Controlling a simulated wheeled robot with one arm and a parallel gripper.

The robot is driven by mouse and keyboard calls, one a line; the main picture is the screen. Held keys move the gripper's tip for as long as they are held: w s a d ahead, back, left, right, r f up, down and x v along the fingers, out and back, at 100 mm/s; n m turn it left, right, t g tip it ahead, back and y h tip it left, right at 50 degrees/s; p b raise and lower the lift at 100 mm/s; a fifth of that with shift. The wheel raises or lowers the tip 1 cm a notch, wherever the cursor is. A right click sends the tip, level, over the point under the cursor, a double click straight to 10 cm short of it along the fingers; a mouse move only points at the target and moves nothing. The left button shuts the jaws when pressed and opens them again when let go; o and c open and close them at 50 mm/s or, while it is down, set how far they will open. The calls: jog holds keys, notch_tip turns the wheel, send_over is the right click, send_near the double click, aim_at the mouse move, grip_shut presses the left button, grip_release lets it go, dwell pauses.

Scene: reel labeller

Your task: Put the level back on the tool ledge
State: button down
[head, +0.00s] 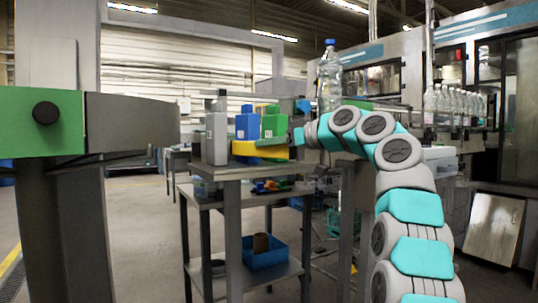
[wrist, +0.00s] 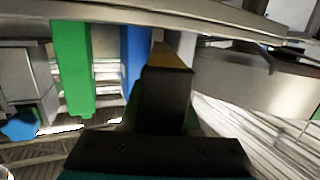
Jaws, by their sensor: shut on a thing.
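My gripper (head: 292,137) is at the end of my teal and grey arm, beside the right side of the cart top in the head view. In the wrist view my dark gripper (wrist: 165,85) fills the lower middle. It is shut on the level, which is mostly hidden. A narrow yellow-brown strip shows just past the jaws in the wrist view; I cannot tell whether it is part of the level. I cannot make out which surface is the tool ledge.
A clear bottle (head: 329,80) stands behind my arm.

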jog(key=shift+f+b, duration=0.45)
jog(key=shift+f, duration=0.45)
jog(key=shift+r, duration=0.1)
jog(key=c, duration=0.6)
grip_release()
jog(key=shift+c, duration=0.2)
jog(key=b+v, duration=0.1)
jog(key=v, duration=1.1)
jog(key=shift+s, duration=0.1)
